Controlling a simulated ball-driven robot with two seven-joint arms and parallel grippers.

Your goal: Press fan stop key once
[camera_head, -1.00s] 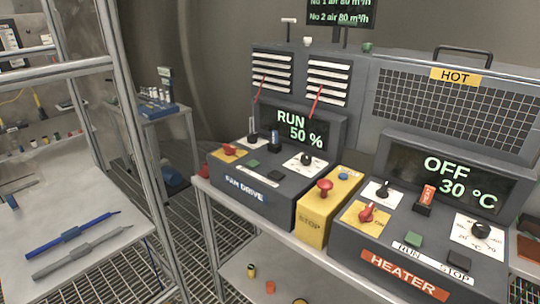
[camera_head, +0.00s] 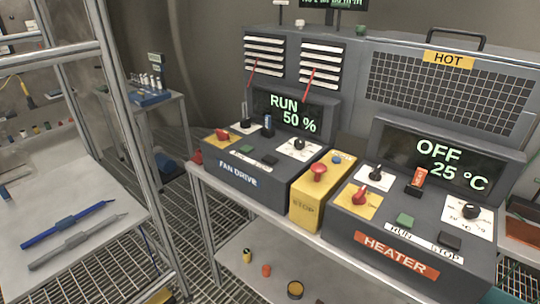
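The fan drive console (camera_head: 238,174) stands on the bench, left of the yellow STOP box. Its display (camera_head: 292,114) reads RUN 50 %. On its sloped top are a green key (camera_head: 250,153) and, just right of it, a dark key (camera_head: 270,160). The lettering at these two keys is too small to read; on the heater, a similar green and dark pair has a RUN STOP label. Neither of my grippers is in view, and nothing touches the fan keys.
The yellow STOP box (camera_head: 306,207) with a red mushroom button (camera_head: 319,171) stands between the fan drive and the heater (camera_head: 398,254), whose display reads OFF 25 °C. Upright levers rise behind the fan keys. A steel rack (camera_head: 123,135) stands at left. A teal shape shows at bottom right.

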